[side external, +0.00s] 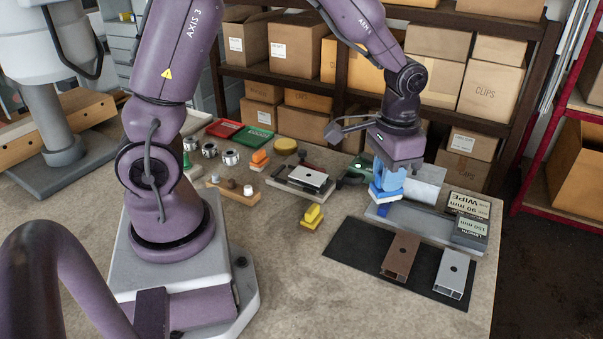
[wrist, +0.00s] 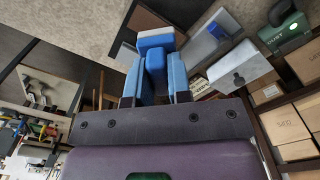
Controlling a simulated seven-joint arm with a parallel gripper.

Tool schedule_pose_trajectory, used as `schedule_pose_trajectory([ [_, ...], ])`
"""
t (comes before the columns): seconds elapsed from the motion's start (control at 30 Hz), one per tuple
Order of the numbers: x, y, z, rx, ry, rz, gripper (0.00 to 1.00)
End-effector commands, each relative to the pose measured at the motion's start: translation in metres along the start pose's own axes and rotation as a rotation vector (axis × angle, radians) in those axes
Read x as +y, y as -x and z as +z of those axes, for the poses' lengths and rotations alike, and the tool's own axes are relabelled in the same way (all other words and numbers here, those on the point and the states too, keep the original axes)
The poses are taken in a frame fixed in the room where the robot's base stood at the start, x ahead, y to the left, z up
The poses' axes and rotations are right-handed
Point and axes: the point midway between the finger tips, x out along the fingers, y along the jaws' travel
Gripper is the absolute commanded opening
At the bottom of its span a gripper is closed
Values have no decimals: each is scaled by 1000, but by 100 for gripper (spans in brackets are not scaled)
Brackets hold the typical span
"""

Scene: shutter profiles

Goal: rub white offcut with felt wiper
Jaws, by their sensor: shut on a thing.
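A pale hollow profile piece (side external: 455,274), which looks like the white offcut, lies on the dark mat (side external: 345,248) at the front right of the bench, with a dark hole in its top. A brown profile piece (side external: 401,256) lies left of it. My gripper (side external: 385,178) is shut on the felt wiper (side external: 386,194), a blue block with a pale layer. The wiper is behind the mat, apart from the pale piece. In the wrist view, my gripper's blue fingers (wrist: 154,82) stand either side of the wiper (wrist: 155,42); its lower part is partly hidden.
A grey tray (side external: 420,218) with label cards (side external: 470,218) lies below and right of my gripper. A pale box (side external: 425,185) stands behind it. A yellow block (side external: 312,216) and a tray with another pale piece (side external: 307,177) lie left. Shelves of boxes stand behind.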

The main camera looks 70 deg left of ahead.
Motion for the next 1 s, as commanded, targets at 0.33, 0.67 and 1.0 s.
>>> schedule_pose_trajectory([
  [0.33,-32,-7,2,-2,91,0,0],
  [0.67,-170,-39,21,-2,517,1,0],
  [1.0,-242,-54,34,2,774,1,0],
])
